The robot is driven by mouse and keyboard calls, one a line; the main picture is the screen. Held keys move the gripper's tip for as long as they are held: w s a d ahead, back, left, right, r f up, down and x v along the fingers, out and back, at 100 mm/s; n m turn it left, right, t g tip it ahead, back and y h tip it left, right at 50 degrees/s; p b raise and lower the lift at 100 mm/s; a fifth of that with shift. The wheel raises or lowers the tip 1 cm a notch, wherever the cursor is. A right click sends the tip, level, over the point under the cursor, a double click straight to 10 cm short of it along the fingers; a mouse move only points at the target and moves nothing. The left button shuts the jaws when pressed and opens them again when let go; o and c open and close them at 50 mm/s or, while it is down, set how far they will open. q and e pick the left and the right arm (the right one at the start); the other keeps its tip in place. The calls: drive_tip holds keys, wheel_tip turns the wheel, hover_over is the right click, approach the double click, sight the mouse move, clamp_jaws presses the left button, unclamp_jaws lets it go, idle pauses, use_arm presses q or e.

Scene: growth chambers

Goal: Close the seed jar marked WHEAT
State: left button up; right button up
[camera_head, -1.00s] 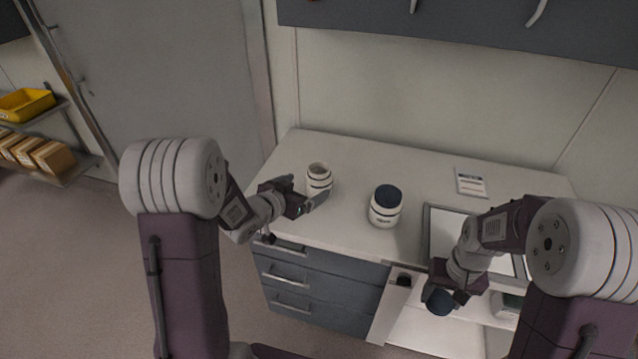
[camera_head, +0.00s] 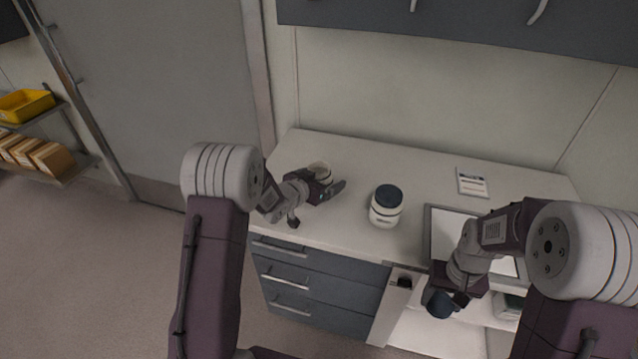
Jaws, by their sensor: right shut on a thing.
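An open white jar (camera_head: 322,169) with dark bands stands at the left of the bench, mostly hidden by my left gripper (camera_head: 326,186). That gripper is in front of the jar with its fingers apart; whether they touch the jar is unclear. My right gripper (camera_head: 450,299) is shut on a dark blue lid (camera_head: 439,304), held in front of the bench at the right. A second white jar (camera_head: 384,214) with a dark blue lid on it stands upright mid-bench. Its label is too small to read, and no label shows on the open jar.
Drawers (camera_head: 310,290) are below. The bench's back middle is clear.

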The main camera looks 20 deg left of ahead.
sight(324, 166)
use_arm(q)
drive_tip(key=shift+w+d+f, duration=0.15)
drive_tip(key=shift+w+f, duration=0.05)
drive_tip(key=shift+w, duration=0.2)
drive_tip(key=shift+s+r, duration=0.1)
drive_tip(key=c, duration=1.8)
drive_tip(key=shift+o, duration=0.2)
drive_tip(key=shift+r+p, duration=0.6)
drive_tip(key=shift+r, duration=1.6)
use_arm(e)
drive_tip(key=shift+r, duration=0.6)
use_arm(q)
drive_tip(key=s+d+r, duration=0.3)
drive_tip(key=d+r, duration=0.3)
drive_tip(key=d, duration=0.5)
drive_tip(key=shift+r, duration=0.3)
use_arm(e)
drive_tip(key=shift+f, duration=0.3)
use_arm(q)
drive_tip(key=shift+d, duration=0.1)
